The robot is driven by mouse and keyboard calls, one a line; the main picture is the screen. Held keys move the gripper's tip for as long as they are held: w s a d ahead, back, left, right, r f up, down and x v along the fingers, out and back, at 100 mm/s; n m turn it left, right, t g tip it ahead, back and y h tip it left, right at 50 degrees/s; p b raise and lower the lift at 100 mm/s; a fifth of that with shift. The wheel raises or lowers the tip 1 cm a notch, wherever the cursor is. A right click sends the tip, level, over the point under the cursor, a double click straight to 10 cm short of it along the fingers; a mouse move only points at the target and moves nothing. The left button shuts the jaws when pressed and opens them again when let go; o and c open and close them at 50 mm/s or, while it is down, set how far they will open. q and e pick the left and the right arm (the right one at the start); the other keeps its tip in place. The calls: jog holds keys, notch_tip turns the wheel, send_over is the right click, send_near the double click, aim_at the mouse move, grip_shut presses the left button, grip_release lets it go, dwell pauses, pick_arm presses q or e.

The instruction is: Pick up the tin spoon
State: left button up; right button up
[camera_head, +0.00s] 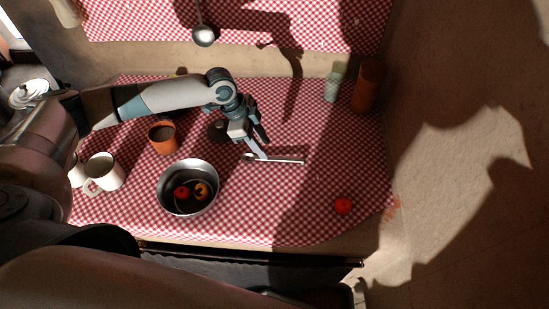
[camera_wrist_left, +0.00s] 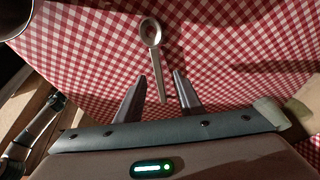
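The tin spoon (camera_head: 283,160) lies on the red checked cloth, its bowl at the left and its handle to the right in the head view. In the left wrist view the spoon (camera_wrist_left: 153,45) has its bowl at the top and its handle running down between the fingers. My left gripper (camera_head: 263,147) is at the spoon, reaching down from the upper left. In the left wrist view my left gripper (camera_wrist_left: 160,76) is open, with a finger on each side of the handle and gaps showing. My right gripper is not in view.
A metal bowl (camera_head: 163,204) holding round fruit stands left of the spoon. An orange cup (camera_head: 163,139) and a white mug (camera_head: 106,172) stand further left. A green cup (camera_head: 333,88) and a brown cylinder (camera_head: 367,87) stand at the back.

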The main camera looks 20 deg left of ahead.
aim_at(273, 158)
pick_arm(q)
jog(key=shift+d+f+p, duration=0.4)
jog(key=shift+d+p, duration=0.05)
jog(key=shift+p, duration=0.2)
jog(key=p+x, duration=0.1)
jog(key=x, duration=0.2)
jog(key=shift+s+d, duration=0.1)
jog(key=shift+d, duration=0.05)
jog(key=shift+d+f+p, duration=0.15)
jog(key=shift+f+p, duration=0.2)
jog(key=shift+f, duration=0.15)
grip_shut()
